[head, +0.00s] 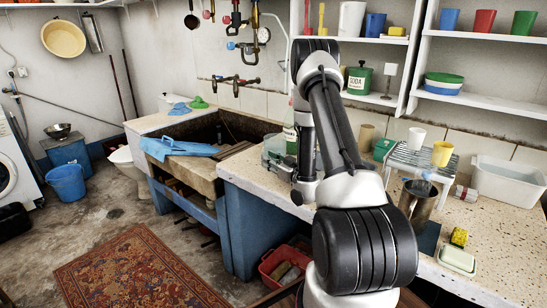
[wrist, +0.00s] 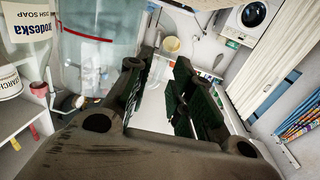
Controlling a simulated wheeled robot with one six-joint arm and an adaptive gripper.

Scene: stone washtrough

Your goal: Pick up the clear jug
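A large clear vessel (wrist: 98,55), probably the clear jug, fills the upper left of the wrist view. It is see-through, with a short red mark on its side. The left finger hides part of it. In the head view a greenish clear container (head: 272,150) stands at the worktop's left end, partly behind my arm; I cannot tell if it is the same thing.
A soap bottle with a label (wrist: 30,20) is close to the vessel in the wrist view. The speckled worktop (head: 470,215) holds a wire rack (head: 420,160) with cups, a metal pitcher (head: 420,200) and a white tub (head: 508,182). Wall shelves (head: 480,38) hang above. The stone trough (head: 190,170) is left.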

